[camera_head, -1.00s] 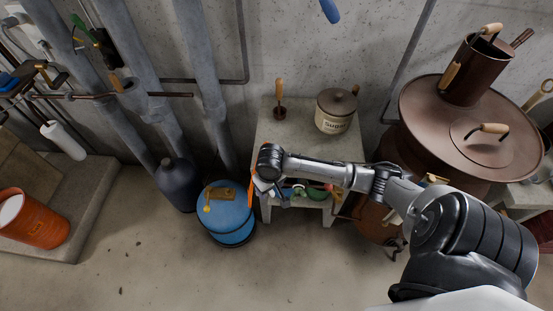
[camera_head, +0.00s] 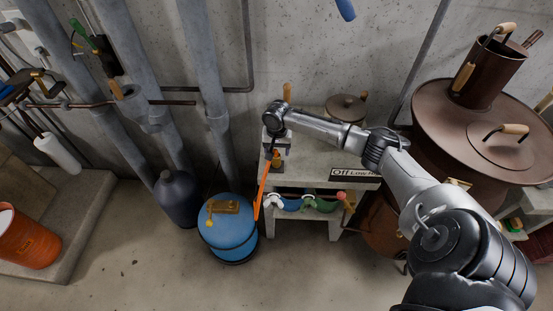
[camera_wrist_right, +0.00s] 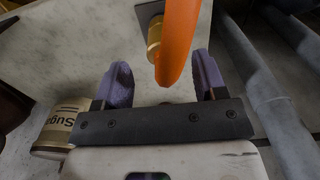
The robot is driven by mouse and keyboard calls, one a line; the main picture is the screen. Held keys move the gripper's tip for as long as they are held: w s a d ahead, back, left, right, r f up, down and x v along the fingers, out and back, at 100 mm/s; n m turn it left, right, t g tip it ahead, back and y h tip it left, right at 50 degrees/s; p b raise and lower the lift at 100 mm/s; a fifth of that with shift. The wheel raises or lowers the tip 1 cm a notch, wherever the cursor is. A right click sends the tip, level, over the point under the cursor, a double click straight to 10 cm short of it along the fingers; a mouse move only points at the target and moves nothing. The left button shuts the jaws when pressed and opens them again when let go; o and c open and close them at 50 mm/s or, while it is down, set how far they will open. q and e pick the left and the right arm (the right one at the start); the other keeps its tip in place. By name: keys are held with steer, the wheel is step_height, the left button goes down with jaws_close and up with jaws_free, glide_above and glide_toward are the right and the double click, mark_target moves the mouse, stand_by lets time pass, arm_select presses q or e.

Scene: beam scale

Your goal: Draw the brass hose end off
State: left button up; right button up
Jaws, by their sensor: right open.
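The brass hose end (camera_wrist_right: 154,38) sits against a dark square plate (camera_wrist_right: 149,12) at the top middle of the right wrist view, with the orange hose (camera_wrist_right: 177,40) running from it. In the head view the brass hose end (camera_head: 277,160) shows just below my right gripper (camera_head: 277,146), at the left of the grey stand, and the orange hose (camera_head: 263,188) slopes down from it. In the right wrist view my right gripper (camera_wrist_right: 162,73) is open, its two purple fingers apart, with the hose passing in view between them. Nothing is gripped. My left gripper is not in view.
A blue tank (camera_head: 228,238) stands left of the stand. A sugar jar (camera_wrist_right: 57,128) and a wooden-handled tool (camera_head: 287,92) are on the stand top. Coloured items (camera_head: 318,203) are on its lower shelf. A large copper vessel (camera_head: 430,115) stands at right, pipes (camera_head: 205,60) at left.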

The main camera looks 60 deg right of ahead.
mark_target(276, 155)
steer(key=shift+f, duration=0.7)
step_height(276, 155, down, 4)
steer(key=shift+w+a, duration=0.1)
steer(key=shift+a, duration=0.05)
steer(key=shift+f, duration=0.45)
steer(key=shift+c, duration=0.2)
steer(key=c, duration=1)
steer(key=shift+r, duration=0.1)
